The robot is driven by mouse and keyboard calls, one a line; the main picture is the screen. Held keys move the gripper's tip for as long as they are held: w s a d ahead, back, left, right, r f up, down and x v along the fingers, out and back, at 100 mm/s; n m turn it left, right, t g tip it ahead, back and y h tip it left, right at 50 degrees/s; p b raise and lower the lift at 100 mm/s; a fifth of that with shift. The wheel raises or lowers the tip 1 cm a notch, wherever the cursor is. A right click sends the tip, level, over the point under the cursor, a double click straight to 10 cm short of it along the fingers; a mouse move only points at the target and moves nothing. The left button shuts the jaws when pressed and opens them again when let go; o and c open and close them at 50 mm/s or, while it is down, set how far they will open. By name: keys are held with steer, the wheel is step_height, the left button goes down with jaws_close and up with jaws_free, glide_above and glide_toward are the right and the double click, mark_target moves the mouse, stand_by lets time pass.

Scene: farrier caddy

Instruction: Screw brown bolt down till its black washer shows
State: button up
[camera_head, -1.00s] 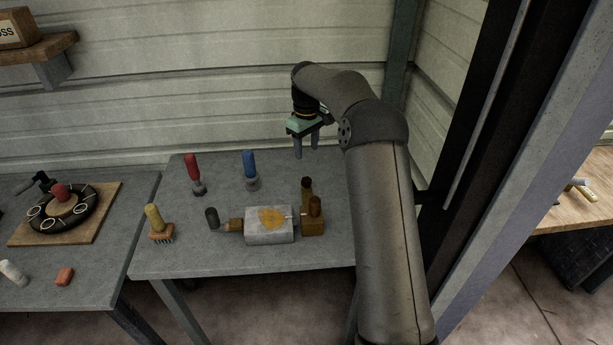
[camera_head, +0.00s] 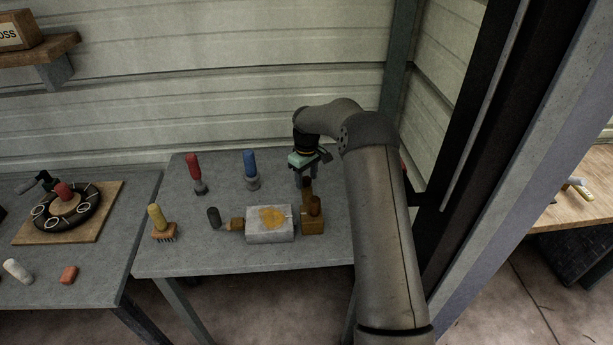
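A brown upright piece, which looks like the brown bolt (camera_head: 307,192), stands at the back of a small brown block (camera_head: 313,226) on the right of the grey table. A second, shorter brown upright piece (camera_head: 315,206) stands in front of it on the same block. My gripper (camera_head: 305,180) points down at the rear piece, with its fingers apart. The fingertips are close to that piece's top; I cannot tell whether they are around it or just behind it. No black washer can be made out at this size.
A grey block with an orange patch (camera_head: 257,237) adjoins the brown block on the left. A blue-handled tool (camera_head: 250,165), a red-handled tool (camera_head: 194,169), a yellow-handled brush (camera_head: 157,216) and a dark cylinder (camera_head: 213,217) stand farther left.

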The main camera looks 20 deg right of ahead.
mark_target(306, 179)
steer(key=c, duration=0.9)
steer(key=shift+f+m+b, duration=0.2)
steer(key=shift+m+b, duration=0.4)
steer(key=shift+b, duration=0.15)
steer(key=shift+c, duration=0.2)
steer(key=shift+m+b, duration=0.5)
steer(key=shift+m, duration=0.2)
steer(key=shift+r+m, duration=0.2)
steer(key=shift+m, duration=0.9)
steer(key=o, duration=1)
steer(key=shift+r, duration=0.15)
step_height(306, 179, up, 17)
steer(key=b, duration=0.1)
steer(key=shift+b, duration=0.4)
